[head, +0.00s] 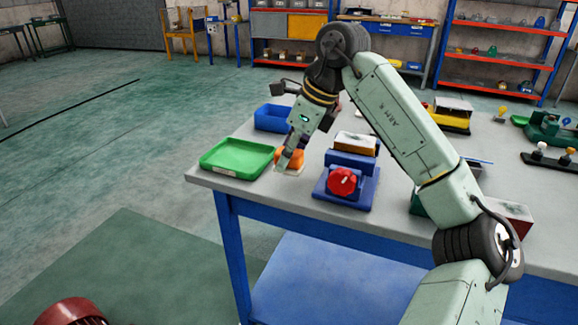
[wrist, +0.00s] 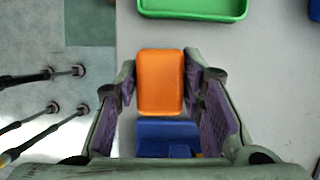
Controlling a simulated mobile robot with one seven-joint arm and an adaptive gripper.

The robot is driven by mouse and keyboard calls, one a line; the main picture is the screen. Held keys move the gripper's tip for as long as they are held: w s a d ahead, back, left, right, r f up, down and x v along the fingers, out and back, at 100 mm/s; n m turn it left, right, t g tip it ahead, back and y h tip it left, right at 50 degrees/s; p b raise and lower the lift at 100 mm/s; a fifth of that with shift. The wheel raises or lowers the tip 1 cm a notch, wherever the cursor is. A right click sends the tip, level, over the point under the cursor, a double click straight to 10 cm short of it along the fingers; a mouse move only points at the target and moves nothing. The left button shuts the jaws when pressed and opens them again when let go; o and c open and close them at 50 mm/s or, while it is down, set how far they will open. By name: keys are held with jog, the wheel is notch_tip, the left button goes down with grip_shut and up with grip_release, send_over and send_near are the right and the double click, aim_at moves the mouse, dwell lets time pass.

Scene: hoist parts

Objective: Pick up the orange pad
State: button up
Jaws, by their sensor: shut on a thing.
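The orange pad (wrist: 160,82) is a rounded rectangular block. In the wrist view it sits between the two fingers of my gripper (wrist: 161,88), which is shut on it. In the head view the orange pad (head: 290,160) is partly hidden by my gripper (head: 288,162), which points down near the left part of the table. A blue part (wrist: 168,135) shows just below the pad in the wrist view. I cannot tell whether the pad touches what is beneath it.
A green tray (head: 238,157) lies left of my gripper near the table edge, with a blue bin (head: 272,118) behind it. A blue fixture with a red knob (head: 342,182) stands close on the right. More parts crowd the table's right side.

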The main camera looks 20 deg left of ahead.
jog(key=s+d+r+b, duration=0.1)
jog(key=s+b, duration=0.2)
jog(key=s, duration=1.3)
jog(key=shift+d+r+b, duration=0.3)
jog(key=o, duration=0.6)
jog(key=c, duration=0.5)
